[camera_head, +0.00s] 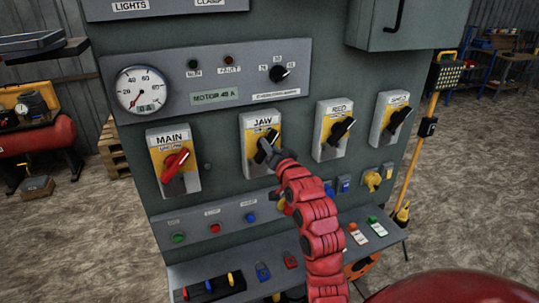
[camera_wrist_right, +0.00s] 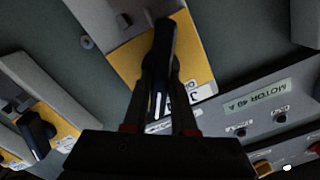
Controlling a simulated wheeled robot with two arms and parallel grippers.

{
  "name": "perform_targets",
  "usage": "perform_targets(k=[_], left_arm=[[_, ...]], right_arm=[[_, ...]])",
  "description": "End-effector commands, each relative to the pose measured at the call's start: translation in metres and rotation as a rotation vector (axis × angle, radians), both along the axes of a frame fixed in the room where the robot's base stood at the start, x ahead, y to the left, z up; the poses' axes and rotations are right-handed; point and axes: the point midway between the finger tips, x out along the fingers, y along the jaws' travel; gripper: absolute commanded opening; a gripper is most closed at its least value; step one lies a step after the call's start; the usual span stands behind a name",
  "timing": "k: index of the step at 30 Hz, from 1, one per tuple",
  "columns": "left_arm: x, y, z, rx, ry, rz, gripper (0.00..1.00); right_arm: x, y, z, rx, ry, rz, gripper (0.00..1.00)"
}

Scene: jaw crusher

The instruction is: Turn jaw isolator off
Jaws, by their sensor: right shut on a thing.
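The jaw isolator (camera_head: 251,166) is a yellow and white plate labelled JAW on the grey-green cabinet front. Its black rotary handle (camera_head: 272,136) sits tilted in the upper part of the plate. My right gripper (camera_head: 265,147) is at this handle, its arm reaching up from below. In the right wrist view, the handle (camera_wrist_right: 164,42) stands between the two dark fingers of my right gripper (camera_wrist_right: 163,95), which is shut on it. The fingers partly hide the handle and the label. My left gripper is not in view.
The MAIN isolator (camera_head: 174,162) with a red handle is to the left. Two similar black-handled isolators (camera_head: 334,131) (camera_head: 392,119) are to the right. A gauge (camera_head: 142,89) and motor panel sit above. Buttons (camera_head: 215,228) and a shelf (camera_head: 195,272) are below.

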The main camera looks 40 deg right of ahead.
Motion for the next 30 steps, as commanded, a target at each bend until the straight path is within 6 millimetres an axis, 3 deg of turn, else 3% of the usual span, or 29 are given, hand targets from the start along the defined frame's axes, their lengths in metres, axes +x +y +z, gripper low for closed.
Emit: perform_targets(k=[1,12,21,30], left_arm=[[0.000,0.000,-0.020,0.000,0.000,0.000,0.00],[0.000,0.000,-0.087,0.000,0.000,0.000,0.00],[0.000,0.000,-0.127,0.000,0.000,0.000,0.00],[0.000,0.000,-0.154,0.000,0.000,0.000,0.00]], right_arm=[[0.000,0.001,-0.008,-0.042,0.006,0.000,0.00],[0.001,0.003,-0.007,-0.379,0.089,-0.001,0.00],[0.002,0.006,-0.005,-0.655,0.156,-0.001,0.00],[0.002,0.009,-0.003,-0.930,0.224,-0.001,0.00]])
